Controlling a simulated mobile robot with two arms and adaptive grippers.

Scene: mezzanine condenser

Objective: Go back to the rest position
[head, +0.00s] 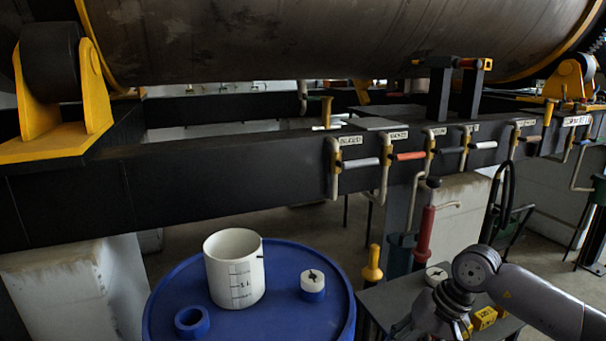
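My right arm (540,302) comes in from the lower right, its grey wrist joints over a small dark table. The fingers of my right gripper do not show; the wrist runs down towards the bottom edge of the head view. My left arm and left gripper are not in view. No object can be seen held.
A blue drum (270,309) stands at the bottom centre, bearing a white measuring cup (234,270), a blue ring (191,321) and a white-and-blue cap (313,285). The dark table (385,303) holds yellow blocks (485,318). A dark beam (230,177) with several valve handles crosses behind.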

